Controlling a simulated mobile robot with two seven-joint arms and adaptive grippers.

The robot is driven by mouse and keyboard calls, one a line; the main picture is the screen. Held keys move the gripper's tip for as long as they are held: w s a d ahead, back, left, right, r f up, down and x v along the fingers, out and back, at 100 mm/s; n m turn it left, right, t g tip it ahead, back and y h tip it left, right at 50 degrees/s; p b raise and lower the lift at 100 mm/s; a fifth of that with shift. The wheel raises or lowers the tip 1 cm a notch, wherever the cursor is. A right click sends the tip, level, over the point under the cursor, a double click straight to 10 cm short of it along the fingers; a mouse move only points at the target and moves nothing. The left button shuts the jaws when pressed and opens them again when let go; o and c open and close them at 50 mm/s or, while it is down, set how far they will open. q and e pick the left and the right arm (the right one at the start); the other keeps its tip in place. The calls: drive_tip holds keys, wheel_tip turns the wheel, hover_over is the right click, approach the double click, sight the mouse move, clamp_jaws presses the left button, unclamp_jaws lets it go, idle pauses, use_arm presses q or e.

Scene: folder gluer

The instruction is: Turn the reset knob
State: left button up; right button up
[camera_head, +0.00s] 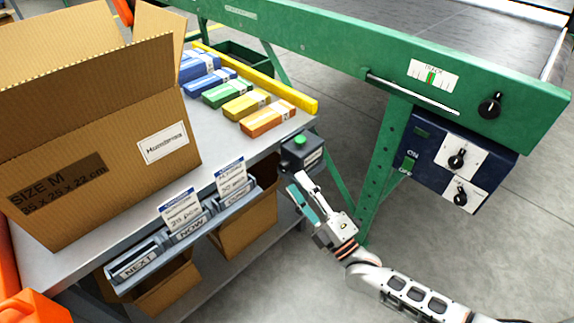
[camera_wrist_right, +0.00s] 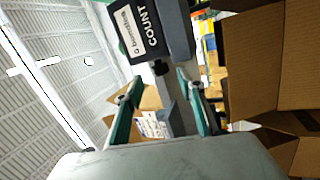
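A dark counter box (camera_head: 293,157) with a green button (camera_head: 300,140) on top sits at the right corner of the grey table. In the right wrist view the box, marked COUNT (camera_wrist_right: 150,34), fills the top middle. A small black knob (camera_wrist_right: 160,68) sticks out of its near side, and I take it for the reset knob; no reset label is readable. My right gripper (camera_head: 299,185) is just in front of the box. Its two fingers also show in the wrist view (camera_wrist_right: 159,92), spread apart with the knob ahead between them, not visibly touching. My left gripper is out of view.
A large cardboard box (camera_head: 100,140) stands on the table (camera_head: 215,150) at left, with several coloured small boxes (camera_head: 222,93) behind. Label holders (camera_head: 190,228) line the front edge. The green machine (camera_head: 350,50) has a black knob (camera_head: 490,105); its blue panel has two more.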

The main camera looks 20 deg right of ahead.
sight(287, 171)
drive_tip(key=b+x, duration=0.1)
drive_tip(key=x, duration=0.5)
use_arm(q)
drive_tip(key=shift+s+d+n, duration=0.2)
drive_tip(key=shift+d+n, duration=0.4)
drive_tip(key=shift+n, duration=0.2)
use_arm(e)
drive_tip(key=shift+w+a+r, duration=0.15)
drive_tip(key=shift+w+r, duration=0.1)
drive_tip(key=shift+w, duration=0.35)
drive_tip(key=c, duration=1.1)
